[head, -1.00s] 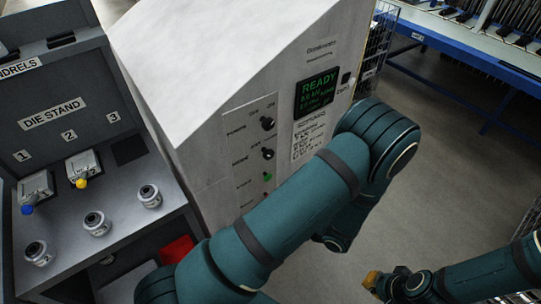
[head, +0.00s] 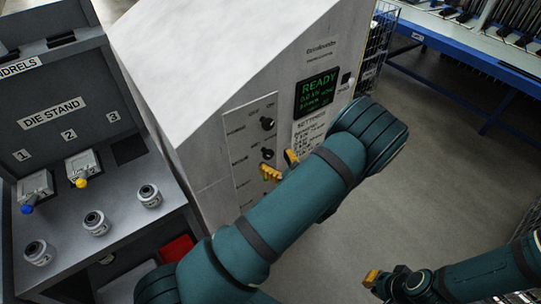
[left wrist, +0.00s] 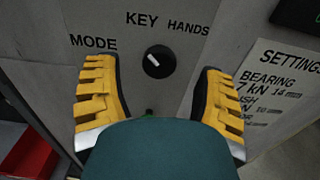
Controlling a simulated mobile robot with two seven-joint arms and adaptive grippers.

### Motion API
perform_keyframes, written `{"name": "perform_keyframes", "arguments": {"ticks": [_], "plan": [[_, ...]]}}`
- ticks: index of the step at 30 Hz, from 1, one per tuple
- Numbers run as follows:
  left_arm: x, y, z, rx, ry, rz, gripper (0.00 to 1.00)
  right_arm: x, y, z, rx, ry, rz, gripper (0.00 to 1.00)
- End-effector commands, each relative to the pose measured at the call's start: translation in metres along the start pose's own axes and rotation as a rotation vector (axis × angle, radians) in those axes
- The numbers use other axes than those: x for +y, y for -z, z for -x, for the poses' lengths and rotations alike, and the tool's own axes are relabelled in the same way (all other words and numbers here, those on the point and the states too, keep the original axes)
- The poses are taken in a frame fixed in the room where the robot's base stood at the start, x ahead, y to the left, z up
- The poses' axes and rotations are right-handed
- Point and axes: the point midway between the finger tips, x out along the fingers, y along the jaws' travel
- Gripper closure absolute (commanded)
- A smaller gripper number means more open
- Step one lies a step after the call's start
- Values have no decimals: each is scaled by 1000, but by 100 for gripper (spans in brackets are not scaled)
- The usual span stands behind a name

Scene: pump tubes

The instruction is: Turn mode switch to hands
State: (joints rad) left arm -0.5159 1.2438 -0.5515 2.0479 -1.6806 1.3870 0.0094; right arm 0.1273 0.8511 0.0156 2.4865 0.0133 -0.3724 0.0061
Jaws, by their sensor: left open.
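The mode switch is a round black knob (left wrist: 158,61) between the fingers in the left wrist view. Its white mark slants to the upper left, toward the KEY label; the HANDS label is at its upper right. In the head view the knob (head: 267,154) is on the machine's front panel, just beyond the left fingertips. My left gripper (head: 281,165) is open and empty, its yellow fingers on either side of and below the knob; it also shows in the left wrist view (left wrist: 155,97). My right gripper (head: 373,278) is at the lower right, partly visible, away from the panel.
Another black knob (head: 267,124) is above the mode switch. A green READY screen (head: 317,90) is to the right, with a settings sheet (head: 309,134) below it. A die stand (head: 55,110) stands left of the machine.

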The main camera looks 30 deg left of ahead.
Motion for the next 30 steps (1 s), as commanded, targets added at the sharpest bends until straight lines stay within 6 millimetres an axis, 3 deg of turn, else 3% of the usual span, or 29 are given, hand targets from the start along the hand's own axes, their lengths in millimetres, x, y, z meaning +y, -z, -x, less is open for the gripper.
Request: {"name": "perform_keyframes", "arguments": {"ticks": [7, 18, 24, 30], "plan": [[0, 0, -25, 0, 0, 0, 30, 0, 0, 0, 0, 0, 0, 100], [0, 0, -28, 1, 0, -1, 32, 0, 0, 0, 0, 0, 0, 100], [0, 0, -28, 1, 0, -1, 100, 0, 0, 0, 0, 0, 0, 100], [0, 0, -28, 0, 0, -1, 100, 0, 0, 0, 0, 0, 0, 100]]}}
